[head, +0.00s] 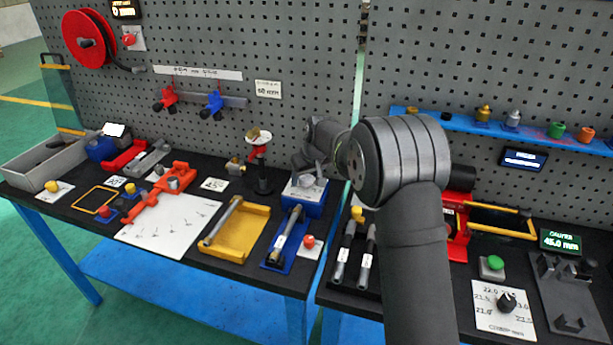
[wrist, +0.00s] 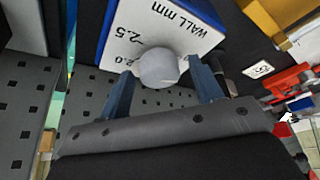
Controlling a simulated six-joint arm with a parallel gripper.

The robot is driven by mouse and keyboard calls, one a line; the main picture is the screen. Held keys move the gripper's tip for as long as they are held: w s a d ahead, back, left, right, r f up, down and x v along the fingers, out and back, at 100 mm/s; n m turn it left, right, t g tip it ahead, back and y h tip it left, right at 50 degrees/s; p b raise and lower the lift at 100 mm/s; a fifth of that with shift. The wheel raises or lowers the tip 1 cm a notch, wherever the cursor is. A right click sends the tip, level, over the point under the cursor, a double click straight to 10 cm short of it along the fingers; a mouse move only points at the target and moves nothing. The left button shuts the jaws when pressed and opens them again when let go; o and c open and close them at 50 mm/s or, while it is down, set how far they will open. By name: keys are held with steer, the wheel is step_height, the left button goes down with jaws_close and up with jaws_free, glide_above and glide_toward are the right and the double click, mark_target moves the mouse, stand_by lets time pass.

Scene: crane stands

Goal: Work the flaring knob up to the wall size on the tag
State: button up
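The flaring knob (wrist: 158,68) is a pale grey round knob on a white dial plate (wrist: 135,22) marked "WALL mm", with 2.0 and 2.5 readable. In the head view the knob (head: 307,181) sits on top of a blue box (head: 312,208), partly behind my gripper (head: 309,172). In the wrist view my gripper's two blue-grey fingers (wrist: 160,68) stand on either side of the knob, open, with a small gap visible. The knob's pointer setting is hidden. A small white tag (head: 214,184) lies on the bench to the left; its print is too small to read surely.
A yellow tray (head: 262,222) and a blue holder with a bar (head: 284,247) stand in front of the box. A red button (head: 309,241) is close by. The grey pegboard (head: 290,50) rises right behind, bearing a "60 mm" card (head: 268,89).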

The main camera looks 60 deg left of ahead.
steer(key=c, duration=0.8)
steer(key=shift+m, duration=0.3)
steer(key=m+t, duration=0.1)
steer(key=m, duration=0.2)
steer(key=shift+s+m+t, duration=0.15)
steer(key=shift+m+t, duration=0.25)
steer(key=m+t+h, duration=0.1)
steer(key=m, duration=0.3)
steer(key=shift+s+a, duration=0.1)
steer(key=m+h, duration=0.1)
steer(key=m, duration=0.2)
steer(key=m+t+h, duration=0.1)
steer(key=m, duration=0.2)
steer(key=shift+a+m+t, duration=0.2)
steer(key=shift+m+t, duration=0.1)
steer(key=shift+m, duration=0.1)
steer(key=m+h, duration=0.1)
steer(key=m, duration=0.2)
steer(key=m+h, duration=0.1)
steer(key=m, duration=0.2)
steer(key=shift+a+m+h, duration=0.1)
steer(key=shift+m+h, duration=0.2)
steer(key=shift+h, duration=0.1)
